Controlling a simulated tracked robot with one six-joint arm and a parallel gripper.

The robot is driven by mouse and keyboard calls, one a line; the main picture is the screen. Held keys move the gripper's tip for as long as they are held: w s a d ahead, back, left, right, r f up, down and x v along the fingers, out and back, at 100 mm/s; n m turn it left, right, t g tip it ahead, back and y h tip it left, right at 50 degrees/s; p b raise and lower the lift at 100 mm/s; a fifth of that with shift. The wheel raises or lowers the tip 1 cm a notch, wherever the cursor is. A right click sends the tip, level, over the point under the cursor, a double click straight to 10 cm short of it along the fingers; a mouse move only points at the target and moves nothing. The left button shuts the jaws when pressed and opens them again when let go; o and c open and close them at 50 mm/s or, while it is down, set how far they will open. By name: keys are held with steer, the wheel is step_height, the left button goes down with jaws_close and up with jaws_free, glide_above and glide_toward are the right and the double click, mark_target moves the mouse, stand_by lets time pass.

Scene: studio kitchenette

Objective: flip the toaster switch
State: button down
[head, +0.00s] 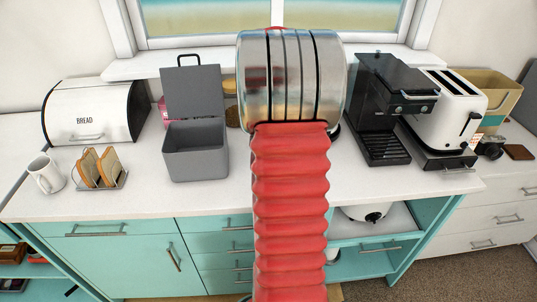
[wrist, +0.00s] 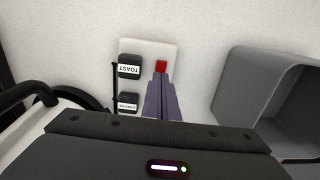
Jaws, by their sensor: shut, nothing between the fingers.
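A pale switch plate (wrist: 150,49) shows in the wrist view. It carries two black labels that read upside down: a "TOAST" label (wrist: 129,67) and a "COFFEE" label (wrist: 128,103). A small red switch (wrist: 161,66) sits beside the "TOAST" label. My gripper (wrist: 161,80) has purple fingers, shut and empty, with the tips at or just short of the red switch; I cannot tell whether they touch. The fingers hide the part beside the "COFFEE" label. The white toaster (head: 447,110) stands at the right of the counter in the head view. My arm hides the plate and gripper there.
A grey open-lidded box (head: 195,150) stands left of my arm; a grey container (wrist: 262,85) shows right of the fingers in the wrist view. A black coffee machine (head: 385,105) stands beside the toaster. A toast rack (head: 100,180), mug (head: 46,175) and bread bin (head: 90,115) are at left.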

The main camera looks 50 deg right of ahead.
steer(key=shift+r, duration=2.95)
steer(key=shift+d, duration=0.1)
steer(key=shift+w+f, duration=0.1)
steer(key=shift+f, duration=0.25)
steer(key=a+f, duration=0.1)
steer(key=s+a+f, duration=0.1)
steer(key=a, duration=0.1)
steer(key=shift+s, duration=0.2)
steer(key=s+a+r+n+t, duration=0.2)
steer(key=a+n, duration=0.1)
steer(key=a, duration=1)
steer(key=s+a+r+n+t, duration=0.1)
steer(key=s+a+r+n, duration=0.1)
steer(key=a, duration=1.1)
steer(key=s+a+r+n+t, duration=0.2)
steer(key=a+n, duration=0.2)
steer(key=a, duration=0.9)
steer(key=shift+n+t, duration=0.3)
steer(key=shift+n, duration=0.1)
steer(key=shift+d+r, duration=0.1)
